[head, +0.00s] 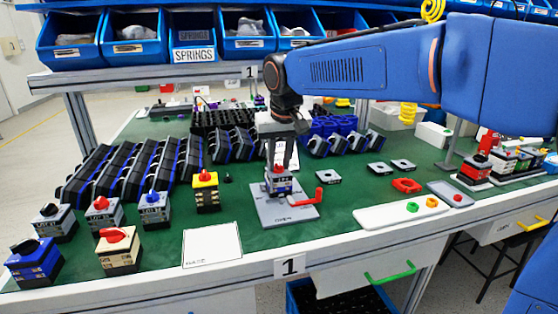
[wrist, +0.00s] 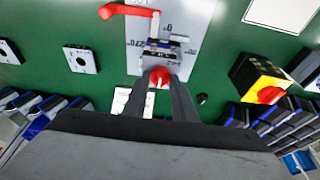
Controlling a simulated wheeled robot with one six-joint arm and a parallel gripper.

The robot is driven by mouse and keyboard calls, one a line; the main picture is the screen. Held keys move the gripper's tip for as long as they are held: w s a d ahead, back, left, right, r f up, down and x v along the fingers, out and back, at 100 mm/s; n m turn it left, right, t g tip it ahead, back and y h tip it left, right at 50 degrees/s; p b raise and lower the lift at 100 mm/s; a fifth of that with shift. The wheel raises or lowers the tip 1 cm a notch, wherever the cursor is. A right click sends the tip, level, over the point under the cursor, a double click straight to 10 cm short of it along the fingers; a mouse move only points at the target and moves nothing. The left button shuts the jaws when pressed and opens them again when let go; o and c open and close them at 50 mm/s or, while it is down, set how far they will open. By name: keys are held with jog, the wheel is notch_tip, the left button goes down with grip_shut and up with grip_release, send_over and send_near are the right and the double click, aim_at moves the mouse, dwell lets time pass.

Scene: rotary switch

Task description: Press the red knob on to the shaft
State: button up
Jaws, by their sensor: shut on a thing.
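The red knob (wrist: 159,77) is held between the two dark fingers of my gripper (wrist: 160,84) in the wrist view. In the head view my gripper (head: 281,165) points down over a grey and dark switch body (head: 280,186), with a bit of the red knob (head: 278,169) showing. The switch body stands on a grey marked plate (head: 270,213) and also shows in the wrist view (wrist: 160,55). The knob is at the top of the switch; the shaft is hidden, so I cannot tell how far the knob sits on it.
A red lever (head: 307,196) sticks out at the plate's right side. A switch with a yellow top and red knob (head: 206,190) stands to the left, with several more switches beyond. A white sheet (head: 212,245) lies at front left. A white tray (head: 402,213) lies right.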

jog(key=shift+f, duration=0.2)
jog(key=o, duration=1.1)
jog(key=shift+r, duration=0.1)
jog(key=v, duration=1.6)
jog(key=s+d+f+m, duration=0.1)
jog(key=s+d+f, duration=0.5)
jog(key=d, duration=0.4)
jog(key=s+d+f+m, duration=0.1)
jog(key=s+d+f, duration=0.45)
jog(key=d, duration=0.35)
jog(key=s+d+f, duration=0.4)
jog(key=s+f, duration=0.3)
jog(key=f, duration=0.1)
jog(key=s+d+f+m+t+h, duration=0.1)
jog(key=s+d+f, duration=0.4)
jog(key=s+f, duration=0.2)
notch_tip(320, 180, down, 3)
jog(key=shift+d+r+t, duration=0.2)
jog(key=shift+r+t, duration=0.05)
jog(key=shift+t, duration=0.05)
